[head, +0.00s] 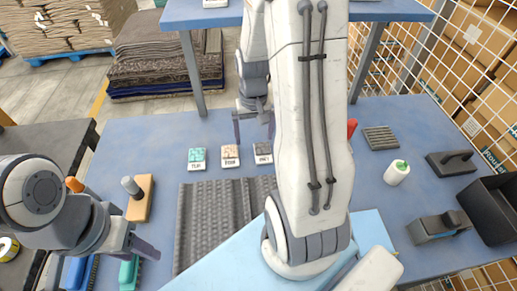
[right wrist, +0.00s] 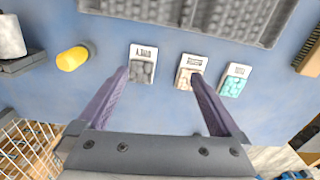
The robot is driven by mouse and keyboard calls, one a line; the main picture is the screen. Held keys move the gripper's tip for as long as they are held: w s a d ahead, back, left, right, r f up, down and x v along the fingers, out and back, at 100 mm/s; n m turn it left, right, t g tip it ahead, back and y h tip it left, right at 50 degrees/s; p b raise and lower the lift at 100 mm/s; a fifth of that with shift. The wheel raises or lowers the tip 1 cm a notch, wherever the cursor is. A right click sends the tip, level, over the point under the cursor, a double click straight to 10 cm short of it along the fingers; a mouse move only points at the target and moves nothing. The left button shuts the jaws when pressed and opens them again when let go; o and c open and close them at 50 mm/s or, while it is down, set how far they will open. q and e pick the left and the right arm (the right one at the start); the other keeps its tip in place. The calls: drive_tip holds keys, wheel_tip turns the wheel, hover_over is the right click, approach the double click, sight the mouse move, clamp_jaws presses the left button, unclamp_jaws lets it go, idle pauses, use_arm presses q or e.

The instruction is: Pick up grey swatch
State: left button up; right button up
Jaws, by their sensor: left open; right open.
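The grey swatch (head: 263,152) is a small white card with a dark grey patch, flat on the blue table; it also shows in the right wrist view (right wrist: 142,70). My right gripper (head: 253,128) is open and empty just behind it. In the right wrist view the gripper (right wrist: 158,78) has the grey swatch between its fingertips, closer to the left finger. The right fingertip overlaps the beige swatch (right wrist: 188,72). A teal swatch (head: 197,158) lies farther left in the head view. My left gripper (head: 138,240) is open at the lower left, far from the swatches.
A grey ribbed mat (head: 205,215) lies in front of the swatches. A wooden block with a grey knob (head: 140,198) is at left. My right arm hides the table's middle.

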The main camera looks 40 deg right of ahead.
sight(264, 159)
drive_tip(key=shift+m, duration=0.5)
drive_tip(key=d+f, duration=0.2)
drive_tip(key=f, duration=0.3)
drive_tip(key=shift+s+d+f, duration=0.25)
drive_tip(key=shift+s+d, duration=0.05)
drive_tip(key=shift+d, duration=0.1)
drive_tip(key=shift+d+f+p, duration=0.15)
drive_tip(key=shift+f+p, duration=0.25)
drive_tip(key=shift+f, duration=1.2)
drive_tip(key=shift+d+f+p, duration=0.1)
drive_tip(key=shift+f+p, duration=0.25)
drive_tip(key=shift+f, duration=1.2)
drive_tip(key=c, duration=1.3)
drive_tip(key=shift+r, duration=0.1)
drive_tip(key=shift+c, duration=0.2)
